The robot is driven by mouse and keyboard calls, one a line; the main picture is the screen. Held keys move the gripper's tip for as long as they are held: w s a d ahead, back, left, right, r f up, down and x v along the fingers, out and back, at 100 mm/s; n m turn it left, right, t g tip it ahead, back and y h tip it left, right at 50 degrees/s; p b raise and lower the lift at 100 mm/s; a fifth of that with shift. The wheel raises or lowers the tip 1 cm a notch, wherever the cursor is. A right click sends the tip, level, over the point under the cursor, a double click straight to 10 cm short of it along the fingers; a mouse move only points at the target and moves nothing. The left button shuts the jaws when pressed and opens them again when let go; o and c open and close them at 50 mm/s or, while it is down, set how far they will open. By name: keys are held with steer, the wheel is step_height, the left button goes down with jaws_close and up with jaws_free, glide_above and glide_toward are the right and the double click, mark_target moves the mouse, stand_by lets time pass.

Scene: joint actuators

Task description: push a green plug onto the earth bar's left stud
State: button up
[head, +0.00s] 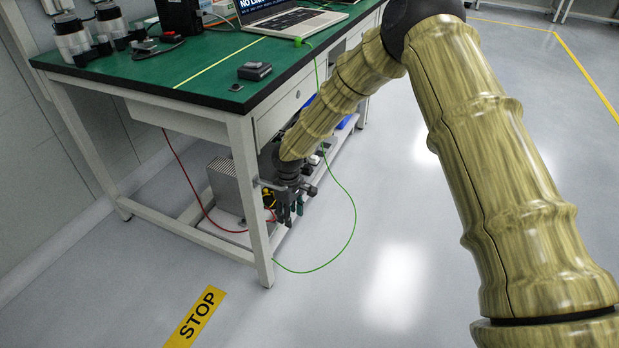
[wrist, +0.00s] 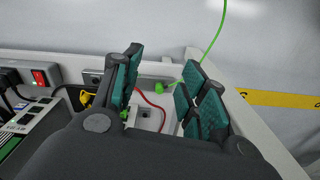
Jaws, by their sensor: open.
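My gripper (wrist: 162,62) is open, with its two teal-padded fingers apart. It also shows in the head view (head: 286,212), low beside the bench's front leg, at the lower shelf. In the wrist view a green plug (wrist: 161,87) lies in the gap between the fingers, beyond them, with a green cable (wrist: 214,42) running up and right. A grey bar (wrist: 93,77), apparently the earth bar, runs behind the fingers along the shelf edge. The left finger covers part of it, and I cannot make out its studs. I cannot tell whether the plug touches the bar.
A red cable (wrist: 152,102) and a yellow plug (wrist: 86,98) are close to the left finger. A power strip with a red switch (wrist: 40,77) is at left. The bench leg (head: 250,195) stands close to my gripper. The floor (head: 400,230) to the right is clear.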

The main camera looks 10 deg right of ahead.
steer(key=shift+s+d+r+m+p, duration=1)
steer(key=shift+r+p, duration=1.25)
steer(key=shift+r, duration=1.4)
steer(key=shift+s+d+r+m+p, duration=0.6)
steer(key=shift+d+r+p, duration=0.7)
steer(key=shift+r+p, duration=1.6)
steer(key=s+d+f+m+y+b, duration=0.1)
steer(key=s+d+f+m, duration=0.1)
steer(key=s+f, duration=0.8)
steer(key=s+d+f+m+y, duration=0.15)
steer(key=s+f, duration=0.45)
steer(key=s, duration=0.7)
steer(key=s+d+f+m+h, duration=0.15)
steer(key=s+d, duration=0.35)
steer(key=s, duration=0.5)
steer(key=s+d+f+m+h, duration=0.15)
steer(key=s+d, duration=0.35)
steer(key=s, duration=0.6)
step_height(320, 180, up, 32)
steer(key=p, duration=3)
steer(key=shift+w+f+p, duration=0.15)
steer(key=shift+p, duration=0.15)
steer(key=shift+d, duration=0.1)
steer(key=shift+c, duration=0.8)
